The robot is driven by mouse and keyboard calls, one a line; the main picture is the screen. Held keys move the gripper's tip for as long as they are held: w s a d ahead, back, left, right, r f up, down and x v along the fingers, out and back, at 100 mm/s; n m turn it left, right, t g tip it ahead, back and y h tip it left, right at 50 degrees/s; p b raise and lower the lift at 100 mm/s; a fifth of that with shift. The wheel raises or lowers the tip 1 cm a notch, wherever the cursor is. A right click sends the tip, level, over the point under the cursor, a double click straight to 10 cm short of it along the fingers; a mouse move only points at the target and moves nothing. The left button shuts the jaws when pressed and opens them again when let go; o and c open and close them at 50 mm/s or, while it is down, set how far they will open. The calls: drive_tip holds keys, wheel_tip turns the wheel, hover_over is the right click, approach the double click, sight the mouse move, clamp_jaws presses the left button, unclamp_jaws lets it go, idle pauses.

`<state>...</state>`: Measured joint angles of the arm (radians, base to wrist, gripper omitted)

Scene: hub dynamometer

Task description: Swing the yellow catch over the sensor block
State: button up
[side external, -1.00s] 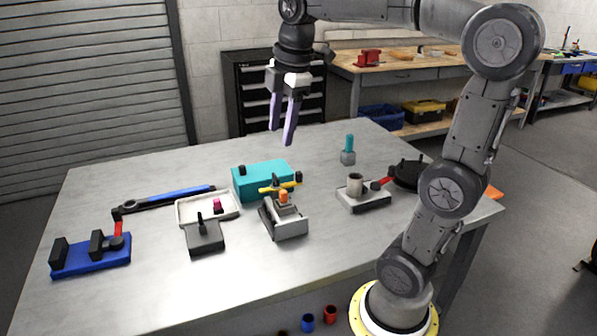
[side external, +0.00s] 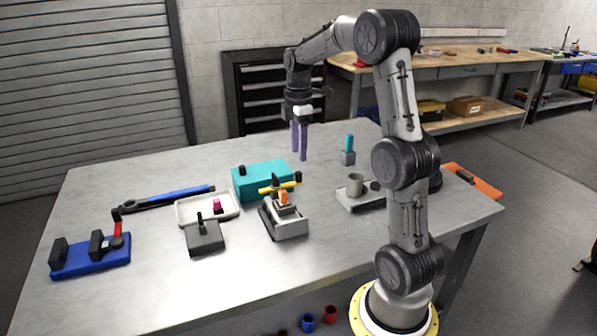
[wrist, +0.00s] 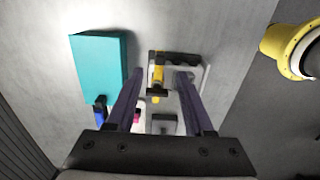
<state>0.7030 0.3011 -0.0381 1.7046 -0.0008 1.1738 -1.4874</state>
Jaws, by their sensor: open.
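The yellow catch (side external: 268,190) is a thin bar with a black end, on top of a grey fixture (side external: 290,230) near the middle of the table. An orange block (side external: 284,197), perhaps the sensor block, sits on the fixture close against the bar; I cannot tell whether the bar lies over it. In the wrist view the catch (wrist: 158,75) shows between my fingers, well beyond them. My gripper (side external: 299,156) points down with its two purple fingers apart and empty. It is above the table, behind and above the fixture, touching nothing.
A teal box (side external: 262,181) stands just behind-left of the fixture. A white tray (side external: 185,210) and dark grey block (side external: 205,238) lie left. A grey base with a cup (side external: 355,184) and a teal-topped post (side external: 348,152) stand right. The front table is clear.

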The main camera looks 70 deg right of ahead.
sight(298, 172)
wheel_tip(298, 172, down, 8)
drive_tip(key=shift+r, duration=0.25)
clamp_jaws()
idle(0.3)
drive_tip(key=shift+r, duration=0.1)
idle(1.1)
